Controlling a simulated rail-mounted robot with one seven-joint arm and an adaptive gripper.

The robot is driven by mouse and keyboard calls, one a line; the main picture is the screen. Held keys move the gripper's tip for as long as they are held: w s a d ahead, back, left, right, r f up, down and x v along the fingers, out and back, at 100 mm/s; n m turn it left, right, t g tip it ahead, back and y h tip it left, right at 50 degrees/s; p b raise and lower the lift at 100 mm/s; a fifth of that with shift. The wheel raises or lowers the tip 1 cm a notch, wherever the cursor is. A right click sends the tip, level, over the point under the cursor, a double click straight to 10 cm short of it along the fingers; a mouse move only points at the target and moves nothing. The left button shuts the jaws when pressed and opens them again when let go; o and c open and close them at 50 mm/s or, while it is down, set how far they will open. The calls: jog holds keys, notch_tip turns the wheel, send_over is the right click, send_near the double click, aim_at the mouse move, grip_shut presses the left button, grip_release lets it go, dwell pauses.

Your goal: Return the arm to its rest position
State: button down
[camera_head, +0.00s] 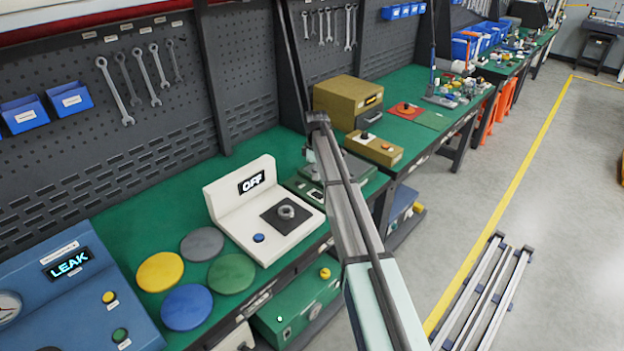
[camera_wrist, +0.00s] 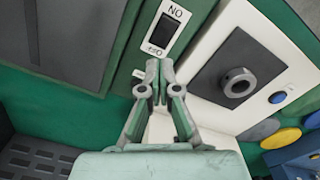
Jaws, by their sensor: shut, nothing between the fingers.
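My gripper (camera_wrist: 160,78) shows in the wrist view with its two fingers together and nothing between them. It is over the bench, between a green device with an ON/OFF switch (camera_wrist: 163,33) and a white tester. The white tester (camera_head: 228,205) stands on the green bench top in the head view, with its display reading OFF. A grey metal ring (camera_wrist: 238,82) sits on its dark square plate, apart from my fingers. My arm (camera_head: 345,190) crosses the middle of the head view. I cannot make out my fingertips there.
A blue device reading LEAK (camera_head: 72,262) stands at the lower left, beside yellow, grey, green and blue discs (camera_head: 186,307). A tan box (camera_head: 348,98) stands farther along the bench. Wrenches (camera_head: 115,90) hang on the pegboard. The floor at right is largely open, with metal rails (camera_head: 487,295) on it.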

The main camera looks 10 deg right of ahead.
jog(key=d+m+h, duration=0.1)
jog(key=d, duration=0.2)
jog(key=s+d+m+t, duration=0.1)
jog(key=d, duration=0.3)
jog(key=s+d+h+p, duration=0.1)
jog(key=d, duration=0.3)
jog(key=shift+s+d+r+m+h, duration=0.1)
jog(key=shift+s+r+m+h, duration=0.05)
jog(key=shift+r+m+h, duration=0.2)
jog(key=s+a+f+m+g+y+b, duration=0.1)
jog(key=s+a+f+m+g, duration=0.15)
jog(key=s+f, duration=1.4)
jog(key=s+a+f+m+g+b, duration=0.1)
jog(key=s+a+f+m, duration=0.2)
jog(key=s+f, duration=1.4)
jog(key=s+a+f+m+g+y, duration=0.1)
jog(key=s+a+f+m+g, duration=0.1)
jog(key=s, duration=1.5)
jog(key=s+a+f+m+g, duration=0.2)
jog(key=s+a+f+m, duration=0.1)
jog(key=s, duration=1.5)
jog(key=shift+a+f+y+b, duration=0.35)
jog(key=shift+f+b, duration=0.05)
jog(key=shift+f, duration=0.05)
